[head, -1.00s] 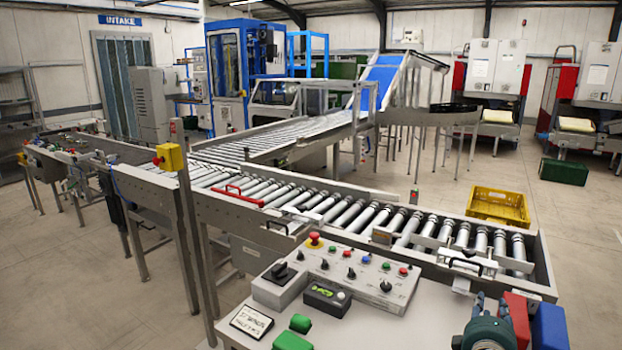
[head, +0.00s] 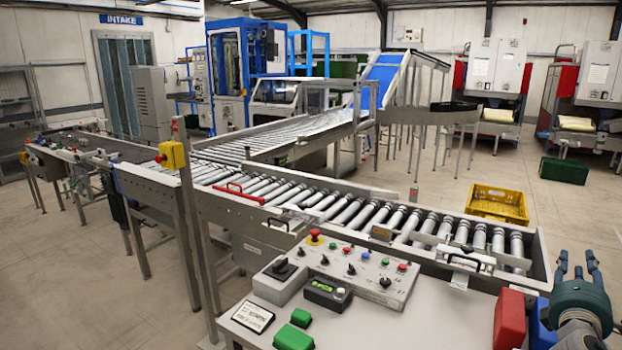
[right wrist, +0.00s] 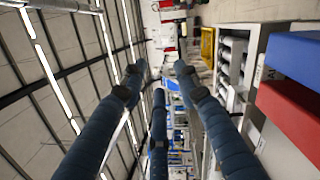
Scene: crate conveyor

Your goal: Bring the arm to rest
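My right gripper (head: 577,265) is at the lower right of the head view, with its fingers pointing up and away. In the right wrist view its blue-black fingers (right wrist: 158,82) are spread apart with nothing between them. The gripper is raised beside the right end of the control table (head: 450,320), right of a red block (head: 509,318) and a blue block (head: 540,328). In the right wrist view the red block (right wrist: 290,118) and the blue block (right wrist: 297,58) lie to the right of the fingers. My left gripper is in no view.
A grey control box (head: 350,272) with buttons and a red emergency stop stands on the table. Green blocks (head: 294,337) lie at its front left. Behind is a roller conveyor (head: 350,212). A yellow crate (head: 497,205) stands on the floor beyond it.

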